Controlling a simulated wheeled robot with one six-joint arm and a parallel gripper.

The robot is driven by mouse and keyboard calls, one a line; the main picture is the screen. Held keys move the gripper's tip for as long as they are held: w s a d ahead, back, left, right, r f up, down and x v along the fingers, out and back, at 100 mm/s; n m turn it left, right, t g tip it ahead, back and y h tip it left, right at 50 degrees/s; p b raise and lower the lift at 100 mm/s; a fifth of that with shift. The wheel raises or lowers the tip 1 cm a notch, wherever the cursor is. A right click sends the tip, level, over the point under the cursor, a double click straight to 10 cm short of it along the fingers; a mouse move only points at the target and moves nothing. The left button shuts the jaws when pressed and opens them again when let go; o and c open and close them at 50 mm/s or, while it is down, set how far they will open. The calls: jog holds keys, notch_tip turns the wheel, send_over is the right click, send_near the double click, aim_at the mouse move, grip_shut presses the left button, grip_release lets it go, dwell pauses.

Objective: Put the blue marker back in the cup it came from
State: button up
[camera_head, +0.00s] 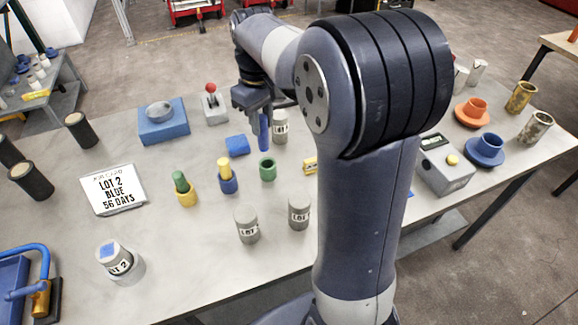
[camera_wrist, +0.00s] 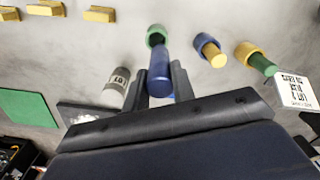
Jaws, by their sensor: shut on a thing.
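My gripper (camera_head: 262,118) is shut on the blue marker (camera_head: 264,136), which hangs upright with its lower end free. In the wrist view the marker (camera_wrist: 159,72) sits between the two fingers and points at the green cup (camera_wrist: 155,35). In the head view the green cup (camera_head: 267,171) shows an open mouth just below the marker's tip, with a small gap in the picture. A blue cup (camera_head: 228,185) to its left holds a yellow marker (camera_head: 224,166). A yellow cup (camera_head: 186,197) further left holds a green marker (camera_head: 180,181).
Grey lot cylinders (camera_head: 247,226) stand in front of the cups, and another (camera_head: 280,128) stands close behind my gripper. A blue block (camera_head: 238,145) lies behind the blue cup. A card (camera_head: 113,189) reads "LOT 2 BLUE 56 DAYS". My arm hides part of the table at right.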

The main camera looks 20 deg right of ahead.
aim_at(266, 150)
jog(key=shift+w+d+f, duration=0.1)
jog(key=shift+d+f, duration=0.15)
notch_tip(266, 150, down, 10)
jog(key=shift+r+p, duration=0.2)
jog(key=shift+p, duration=0.1)
jog(key=shift+f, duration=0.2)
jog(key=o, duration=1)
notch_tip(266, 150, up, 12)
jog(key=shift+r, duration=0.25)
